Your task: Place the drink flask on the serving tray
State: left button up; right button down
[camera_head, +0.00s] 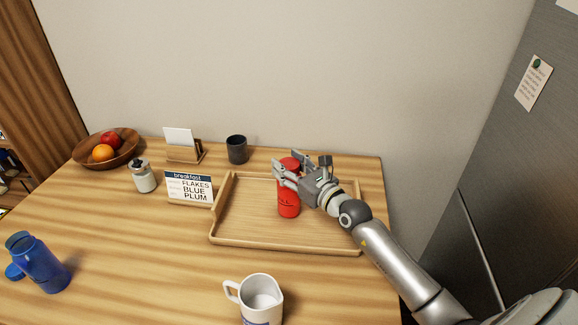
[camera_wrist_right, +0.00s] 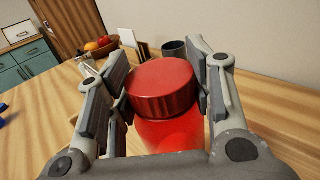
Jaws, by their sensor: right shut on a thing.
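A red flask (camera_head: 289,205) with a red lid stands upright within the outline of the wooden serving tray (camera_head: 240,239). Whether its base touches the tray floor, I cannot tell. My right gripper (camera_head: 290,168) reaches in from the right and is shut on the flask near its top. In the right wrist view the flask's lid (camera_wrist_right: 162,86) sits between the two fingers. A blue bottle (camera_head: 42,265) stands at the table's left front, with a blue part at its side. My left gripper is not in view.
A white mug (camera_head: 258,298) stands in front of the tray. A dark cup (camera_head: 237,150), card holder (camera_head: 184,152), small jar (camera_head: 144,178) and fruit bowl (camera_head: 106,150) stand behind.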

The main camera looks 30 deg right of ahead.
jog(key=shift+f, duration=0.1)
jog(key=c, duration=0.7)
grip_release()
jog(key=shift+r, duration=0.25)
jog(key=shift+s+f, duration=0.15)
jog(key=shift+s, duration=0.25)
jog(key=s+d+b, duration=0.1)
jog(key=s+d, duration=0.1)
jog(key=s, duration=0.9)
